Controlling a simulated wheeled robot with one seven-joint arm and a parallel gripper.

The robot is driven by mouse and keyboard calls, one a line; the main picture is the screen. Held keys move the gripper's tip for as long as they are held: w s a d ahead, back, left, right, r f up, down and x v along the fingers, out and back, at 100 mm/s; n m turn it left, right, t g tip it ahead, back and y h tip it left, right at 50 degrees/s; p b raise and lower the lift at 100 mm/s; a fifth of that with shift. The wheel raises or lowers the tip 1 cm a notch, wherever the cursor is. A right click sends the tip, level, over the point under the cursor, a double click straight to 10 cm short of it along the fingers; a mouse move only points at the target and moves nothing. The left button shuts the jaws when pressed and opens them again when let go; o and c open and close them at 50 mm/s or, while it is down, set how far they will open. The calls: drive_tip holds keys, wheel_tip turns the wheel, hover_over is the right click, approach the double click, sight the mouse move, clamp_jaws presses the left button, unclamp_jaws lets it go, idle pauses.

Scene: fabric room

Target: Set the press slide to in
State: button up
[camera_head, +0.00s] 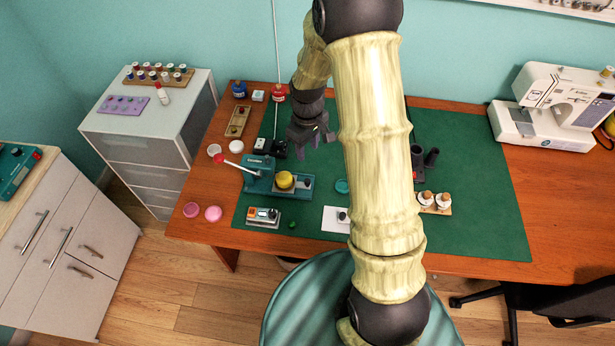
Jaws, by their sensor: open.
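The teal press (259,175) stands on the green mat, left of centre. Its lever with a red knob (224,162) points out to the left. A round yellow piece (284,180) sits at the press's front. A light grey slide with a dark knob (303,184) shows just right of the yellow piece, on the teal base. I cannot tell the slide's exact position. My gripper (314,142) is open and empty, in the air above and behind the slide. It appears apart from the press. My arm crosses the picture right of the press.
A small grey device with an orange part (263,216) and a white plate (334,220) lie in front of the press. Pink lids (213,213) lie at the left table edge. White-topped pieces (426,198) stand right of my arm. The mat's right part is clear.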

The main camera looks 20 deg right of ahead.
sight(307, 180)
wheel_tip(307, 180, down, 15)
drive_tip(key=shift+f+p, duration=0.1)
drive_tip(key=shift+p, duration=0.9)
clamp_jaws()
